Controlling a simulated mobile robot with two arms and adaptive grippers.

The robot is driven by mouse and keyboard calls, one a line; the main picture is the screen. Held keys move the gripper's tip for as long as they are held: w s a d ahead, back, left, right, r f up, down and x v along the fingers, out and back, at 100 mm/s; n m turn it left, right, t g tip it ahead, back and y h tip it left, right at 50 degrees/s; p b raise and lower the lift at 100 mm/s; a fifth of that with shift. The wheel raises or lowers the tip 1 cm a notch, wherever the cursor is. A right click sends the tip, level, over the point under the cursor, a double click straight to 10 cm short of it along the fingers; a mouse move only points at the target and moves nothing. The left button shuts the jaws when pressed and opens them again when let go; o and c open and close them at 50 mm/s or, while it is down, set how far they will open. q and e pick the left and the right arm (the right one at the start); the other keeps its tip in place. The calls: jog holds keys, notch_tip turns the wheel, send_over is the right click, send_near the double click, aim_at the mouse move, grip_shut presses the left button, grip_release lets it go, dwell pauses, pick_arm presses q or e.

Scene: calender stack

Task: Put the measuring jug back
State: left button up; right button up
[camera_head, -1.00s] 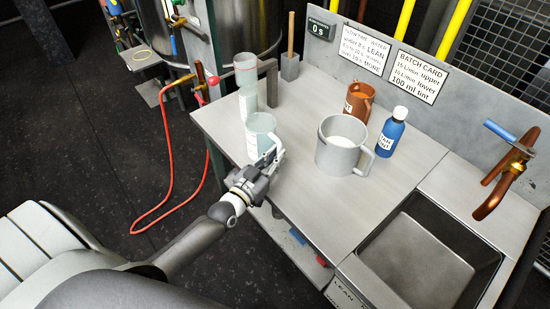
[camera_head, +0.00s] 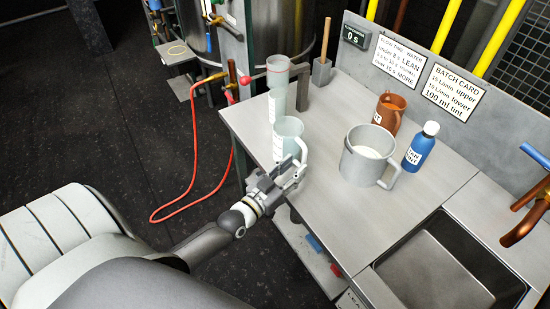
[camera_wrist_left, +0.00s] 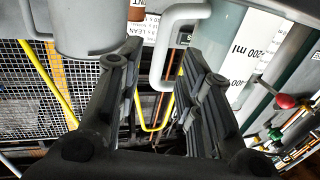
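The measuring jug (camera_head: 289,135), a translucent pale vessel with a white label and side handle, stands upright on the metal bench near its left edge. In the left wrist view the jug (camera_wrist_left: 262,50) shows ml marks at upper right. Its handle (camera_wrist_left: 180,14) is beyond the fingers, at the top between them. My left gripper (camera_head: 290,174) is just in front of the jug, at the bench edge. Its fingers (camera_wrist_left: 160,85) are apart with nothing between the tips. My right gripper is not in view.
A tall clear cylinder (camera_head: 278,88) stands behind the jug. A grey metal pitcher (camera_head: 365,158) of pale liquid, a copper mug (camera_head: 388,112) and a blue bottle (camera_head: 420,148) stand right. A sink (camera_head: 425,270) is at front right. Bare bench (camera_head: 325,205) lies in front of the pitcher.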

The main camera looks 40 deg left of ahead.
pick_arm(q)
jog(key=s+a, duration=0.1)
jog(key=s, duration=0.7)
jog(key=shift+s, duration=0.15)
jog(key=s+f+g+y, duration=0.1)
jog(key=s+f+g, duration=0.25)
jog(key=f, duration=0.75)
jog(key=s+f+g, duration=0.2)
jog(key=s+f, duration=0.2)
jog(key=f, duration=0.6)
jog(key=s+f+g+y, duration=0.1)
jog(key=s+f+g, duration=0.25)
jog(key=f, duration=0.75)
jog(key=s+d+f+g, duration=0.1)
jog(key=s+f+g, duration=0.1)
jog(key=s+f, duration=0.3)
jog(key=s+d+f+g, duration=0.1)
jog(key=s+f+g, duration=0.2)
jog(key=s, duration=0.8)
jog(key=s+d+f+g, duration=0.2)
jog(key=s+f, duration=0.4)
jog(key=s, duration=0.1)
jog(key=shift+s+f+m+g, duration=0.35)
jog(key=shift+s+m+g, duration=0.05)
jog(key=shift+d, duration=0.1)
